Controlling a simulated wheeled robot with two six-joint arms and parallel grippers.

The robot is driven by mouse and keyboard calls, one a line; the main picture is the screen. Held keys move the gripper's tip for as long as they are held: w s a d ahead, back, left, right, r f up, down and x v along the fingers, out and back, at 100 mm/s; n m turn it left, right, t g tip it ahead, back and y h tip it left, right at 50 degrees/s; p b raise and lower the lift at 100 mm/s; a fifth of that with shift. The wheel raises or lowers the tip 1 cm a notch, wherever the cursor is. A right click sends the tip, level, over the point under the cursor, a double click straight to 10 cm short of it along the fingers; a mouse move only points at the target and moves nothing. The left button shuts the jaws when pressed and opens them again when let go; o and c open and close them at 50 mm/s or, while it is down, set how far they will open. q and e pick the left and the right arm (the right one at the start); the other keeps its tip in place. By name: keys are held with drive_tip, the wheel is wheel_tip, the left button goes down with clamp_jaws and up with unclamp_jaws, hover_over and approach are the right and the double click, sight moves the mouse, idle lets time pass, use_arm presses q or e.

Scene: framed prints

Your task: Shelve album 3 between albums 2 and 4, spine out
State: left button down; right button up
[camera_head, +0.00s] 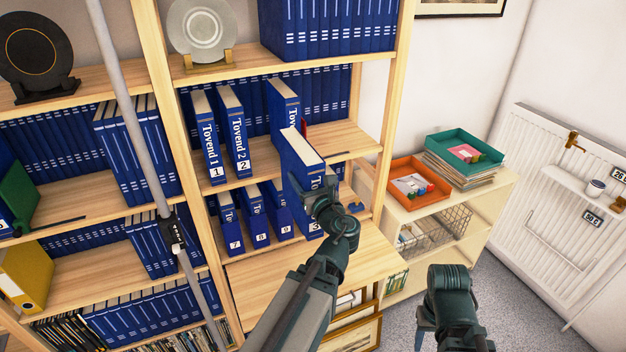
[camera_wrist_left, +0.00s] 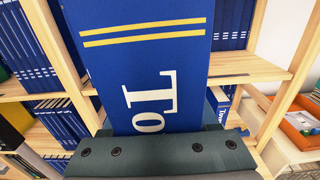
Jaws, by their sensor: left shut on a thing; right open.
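A blue album (camera_head: 302,160) with white page edges on top is held in my left gripper (camera_head: 322,188), in front of the shelf. In the left wrist view the blue album (camera_wrist_left: 140,60) fills the middle, its white "To" lettering and yellow lines facing the camera; the jaws are shut on it. Album 1 (camera_head: 209,140) and album 2 (camera_head: 235,130) stand upright on the middle shelf, spines out. Another Tovend album (camera_head: 284,100) stands right of a gap; its number is hidden behind the held album. My right gripper (camera_head: 428,322) is low at the right, open and empty.
Albums 7 (camera_head: 230,222) and 8 (camera_head: 253,215) stand with others on the shelf below. A rear row of blue volumes backs the middle shelf. A low cabinet at right bears an orange tray (camera_head: 445,195) and a green tray (camera_head: 432,146). A grey pole (camera_head: 130,100) crosses the left.

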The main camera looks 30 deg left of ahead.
sight(287, 150)
use_arm(q)
drive_tip(key=a+r+p, duration=0.1)
drive_tip(key=r, duration=0.1)
drive_tip(key=a+r+p, duration=0.2)
drive_tip(key=r, duration=0.1)
drive_tip(key=a+r+p, duration=0.1)
drive_tip(key=r+p, duration=0.1)
drive_tip(key=shift+s+a+r, duration=0.15)
drive_tip(key=shift+s+a, duration=0.05)
drive_tip(key=shift+s, duration=0.05)
use_arm(e)
wheel_tip(287, 150, up, 7)
drive_tip(key=a, duration=0.1)
drive_tip(key=shift+a, duration=0.25)
drive_tip(key=shift+w+r, duration=0.1)
use_arm(q)
drive_tip(key=f+b+x, duration=0.2)
drive_tip(key=f+x, duration=0.1)
drive_tip(key=x, duration=2.3)
use_arm(e)
wheel_tip(287, 150, down, 3)
drive_tip(key=shift+r, duration=0.1)
idle(0.6)
idle(0.4)
use_arm(q)
drive_tip(key=shift+c, duration=0.4)
unclamp_jaws()
drive_tip(key=shift+s, duration=0.1)
